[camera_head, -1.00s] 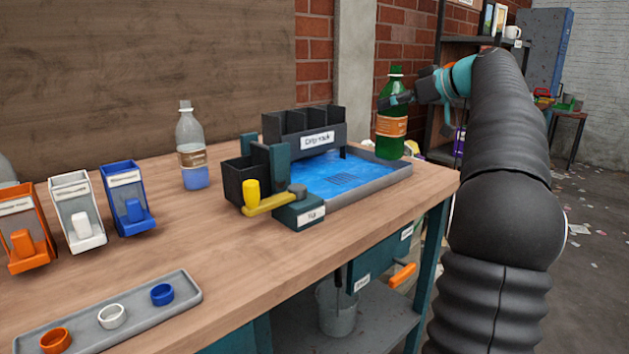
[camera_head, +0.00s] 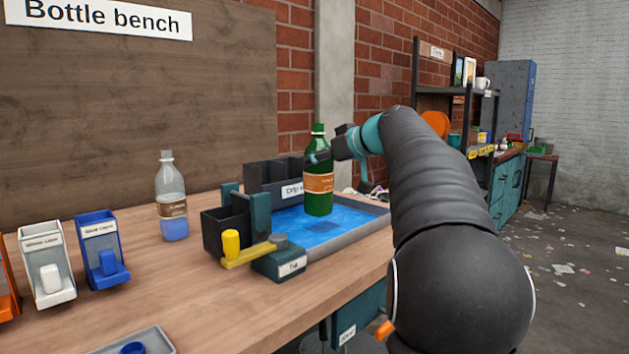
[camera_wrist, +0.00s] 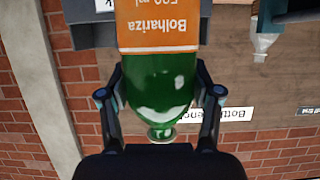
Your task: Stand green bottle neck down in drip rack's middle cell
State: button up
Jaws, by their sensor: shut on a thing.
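The green bottle (camera_head: 319,172) with an orange label stands upright, neck up, in the head view, in front of the drip rack and over the blue tray. My gripper (camera_head: 322,156) is shut on it from the right, around its upper part. In the wrist view the bottle (camera_wrist: 158,85) fills the middle between my two fingers (camera_wrist: 160,98), its neck toward the bottom of the picture. The drip rack (camera_head: 262,180) is a dark row of cells at the back of the tray. Its middle cell is hard to make out and its right part is hidden behind the bottle.
The blue tray (camera_head: 345,222) lies under the bottle. A yellow-handled tilt fixture (camera_head: 280,262) stands at its front left. A clear bottle (camera_head: 172,205) stands further left, near white (camera_head: 47,268) and blue (camera_head: 101,252) holders.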

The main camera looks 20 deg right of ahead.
aim_at(315, 178)
jog(key=shift+w+a+f, duration=0.15)
jog(key=shift+w+f, duration=0.05)
jog(key=shift+f, duration=0.6)
jog(key=shift+w+a+f, duration=0.1)
jog(key=shift+w+f, duration=0.15)
jog(key=shift+f, duration=0.6)
jog(key=shift+w+a+f, duration=0.15)
jog(key=shift+w+f, duration=0.05)
jog(key=shift+f, duration=0.6)
jog(key=shift+f+b, duration=0.25)
jog(key=shift+b, duration=0.2)
jog(key=o, duration=1.6)
jog(key=shift+r, duration=0.1)
jog(key=shift+c, duration=0.2)
jog(key=shift+r, duration=0.15)
jog(key=shift+s+d+r+p, duration=0.1)
jog(key=shift+s+p, duration=0.1)
jog(key=shift+p, duration=0.1)
jog(key=b+v, duration=0.1)
jog(key=v, duration=1)
jog(key=shift+s, duration=0.25)
